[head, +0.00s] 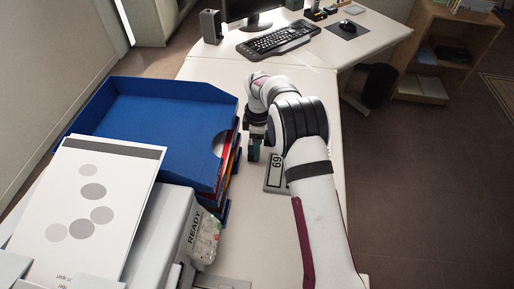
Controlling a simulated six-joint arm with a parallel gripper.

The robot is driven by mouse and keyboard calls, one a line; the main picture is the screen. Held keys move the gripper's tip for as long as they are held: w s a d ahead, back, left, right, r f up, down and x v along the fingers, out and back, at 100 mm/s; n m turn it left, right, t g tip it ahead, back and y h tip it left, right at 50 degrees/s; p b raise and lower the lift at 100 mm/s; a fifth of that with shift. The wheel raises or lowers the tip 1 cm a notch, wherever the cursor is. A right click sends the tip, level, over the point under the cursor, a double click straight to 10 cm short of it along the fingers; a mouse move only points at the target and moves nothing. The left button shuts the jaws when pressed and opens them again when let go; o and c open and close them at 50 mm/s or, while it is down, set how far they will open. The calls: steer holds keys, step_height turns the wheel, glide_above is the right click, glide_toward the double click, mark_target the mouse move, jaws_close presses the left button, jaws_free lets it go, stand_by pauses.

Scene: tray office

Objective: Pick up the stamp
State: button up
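My gripper (255,147) points down over the white desk, just right of the stacked blue trays. My own arm hides part of it, and its fingers are small and dark here. A small dark and teal piece (254,154) shows at the fingertips. It may be the stamp or part of the gripper; I cannot tell which. No other stamp can be clearly made out. Whether the fingers are open or shut on something is not clear.
The stacked blue trays (160,104) stand close left of my gripper. A grey panel marked 69 (276,171) lies just right, partly behind my arm. A printer (174,222) with a printed sheet (88,206) is at front left. A keyboard (279,41) and mouse (347,26) lie farther back.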

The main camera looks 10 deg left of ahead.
steer(key=r, duration=0.3)
steer(key=shift+d+r, duration=0.2)
steer(key=shift+d, duration=0.05)
steer(key=s+d+r, duration=0.2)
steer(key=d+r, duration=0.4)
steer(key=d, duration=0.5)
steer(key=shift+r, duration=0.25)
steer(key=shift+s, duration=0.1)
